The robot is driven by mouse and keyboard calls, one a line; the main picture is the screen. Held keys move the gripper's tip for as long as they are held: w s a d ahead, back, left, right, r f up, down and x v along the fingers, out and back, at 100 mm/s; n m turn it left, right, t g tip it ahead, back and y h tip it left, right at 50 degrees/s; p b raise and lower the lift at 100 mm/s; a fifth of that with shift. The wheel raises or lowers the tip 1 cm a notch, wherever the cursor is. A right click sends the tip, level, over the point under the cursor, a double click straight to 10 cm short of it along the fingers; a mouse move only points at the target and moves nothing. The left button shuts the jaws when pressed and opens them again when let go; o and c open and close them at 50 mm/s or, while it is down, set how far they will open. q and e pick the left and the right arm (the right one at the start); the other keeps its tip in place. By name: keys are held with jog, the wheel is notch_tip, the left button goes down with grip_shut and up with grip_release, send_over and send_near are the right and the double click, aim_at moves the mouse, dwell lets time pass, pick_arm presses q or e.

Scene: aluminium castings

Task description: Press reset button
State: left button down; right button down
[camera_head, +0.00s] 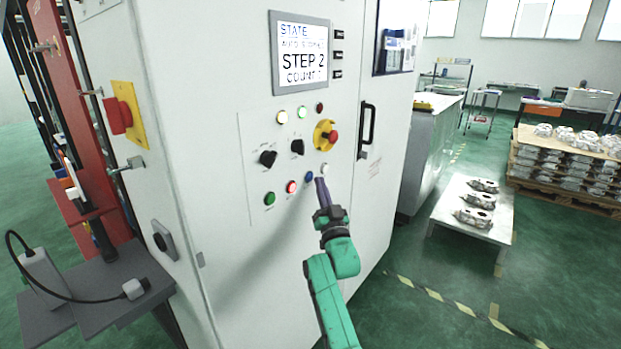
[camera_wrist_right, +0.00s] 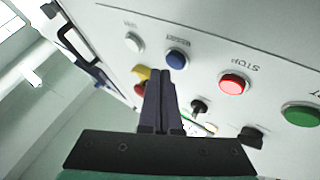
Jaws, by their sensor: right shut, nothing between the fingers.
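A row of push buttons is on the white cabinet's front panel: green (camera_head: 269,198), red (camera_head: 291,187), blue (camera_head: 309,177) and white (camera_head: 324,168). The wrist view shows the same green (camera_wrist_right: 302,114), red (camera_wrist_right: 234,83), blue (camera_wrist_right: 176,59) and white (camera_wrist_right: 134,42) buttons. The red one's label reads STOP upside down; I cannot read surely which label says reset. My right gripper (camera_head: 320,182) is shut and empty, its tips close to the blue and white buttons. In the wrist view its fingertips (camera_wrist_right: 160,82) appear just below the blue button; contact cannot be told. My left gripper is not in view.
Above the row are black rotary knobs (camera_head: 268,158), a red emergency stop (camera_head: 333,136) on yellow, indicator lamps and a screen (camera_head: 301,54) reading STEP 2. A black door handle (camera_head: 367,125) sticks out at right.

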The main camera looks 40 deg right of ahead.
jog(key=s, duration=0.1)
jog(key=s+d+p, duration=0.1)
jog(key=s, duration=0.1)
jog(key=s+p, duration=0.1)
jog(key=shift+s+d, duration=0.25)
jog(key=shift+s, duration=0.15)
dwell(0.5)
